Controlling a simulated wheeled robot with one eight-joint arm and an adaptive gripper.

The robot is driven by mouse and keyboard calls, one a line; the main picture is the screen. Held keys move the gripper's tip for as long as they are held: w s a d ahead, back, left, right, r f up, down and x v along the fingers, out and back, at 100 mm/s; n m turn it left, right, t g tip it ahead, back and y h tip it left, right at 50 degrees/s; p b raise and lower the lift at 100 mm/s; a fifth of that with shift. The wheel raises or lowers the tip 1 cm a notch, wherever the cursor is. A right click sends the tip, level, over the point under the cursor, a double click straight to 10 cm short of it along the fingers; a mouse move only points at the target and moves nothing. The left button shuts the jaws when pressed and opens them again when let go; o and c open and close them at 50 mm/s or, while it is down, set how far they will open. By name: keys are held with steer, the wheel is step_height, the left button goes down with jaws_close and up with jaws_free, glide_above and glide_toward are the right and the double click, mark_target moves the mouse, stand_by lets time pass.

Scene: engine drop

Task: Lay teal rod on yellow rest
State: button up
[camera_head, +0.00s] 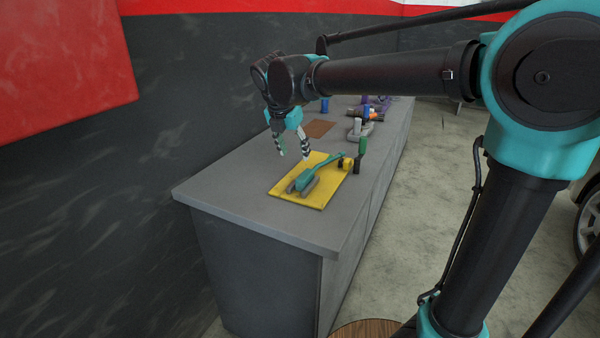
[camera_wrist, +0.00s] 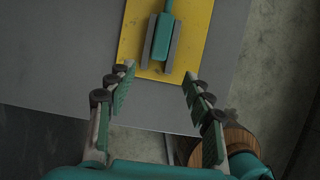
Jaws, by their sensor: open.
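The teal rod (camera_head: 305,180) lies on the yellow rest (camera_head: 327,189), a flat yellow plate on the grey bench. In the wrist view, the thick end of the rod (camera_wrist: 162,36) sits between two grey bars on the yellow plate (camera_wrist: 195,45). Its thin shank runs towards a small yellow piece (camera_head: 347,163) at the plate's far right corner. My gripper (camera_head: 294,156) is open and empty, above the plate's far left side. In the wrist view, the open fingers (camera_wrist: 158,70) point towards the thick end, apart from it. The rod's far end is outside the wrist view.
A green upright piece (camera_head: 362,146) with a dark base stands by the plate's right corner. A brown square (camera_head: 319,128), a grey part (camera_head: 360,130) and several coloured parts lie farther back. The bench's near left end (camera_head: 225,192) is clear. A dark wall runs along the left.

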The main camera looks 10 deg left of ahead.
mark_target(300, 180)
steer(key=x, duration=1.2)
steer(key=shift+s+f, duration=0.1)
steer(key=shift+f, duration=0.05)
steer(key=shift+c, duration=0.4)
jaws_close()
steer(key=shift+s, duration=0.2)
steer(key=shift+s+a, duration=0.15)
steer(key=shift+s, duration=0.2)
steer(key=shift+s+a, duration=0.25)
steer(key=shift+s, duration=0.4)
steer(key=shift+o, duration=0.3)
jaws_free()
